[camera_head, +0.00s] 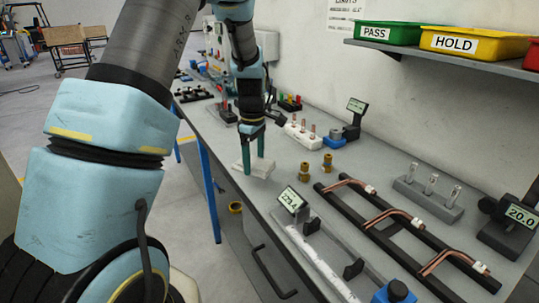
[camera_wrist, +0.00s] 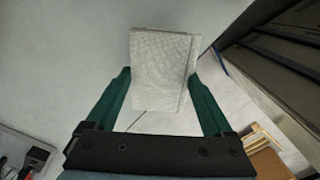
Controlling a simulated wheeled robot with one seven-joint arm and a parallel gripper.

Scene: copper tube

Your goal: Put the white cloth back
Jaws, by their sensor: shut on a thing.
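The white cloth (camera_head: 262,167) is a folded, textured pad near the front edge of the grey bench (camera_head: 330,155), left of the brass fittings. My gripper (camera_head: 254,155) points down with its green fingers on either side of the cloth. In the wrist view the cloth (camera_wrist: 165,50) stands out between the two green fingers of my gripper (camera_wrist: 160,80), which is shut on it. Whether the cloth touches the bench top or hangs just above it cannot be told.
A black rack (camera_head: 408,238) holds bent copper tubes to the right. PASS (camera_head: 389,32) and HOLD (camera_head: 473,42) bins sit on a wall shelf.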

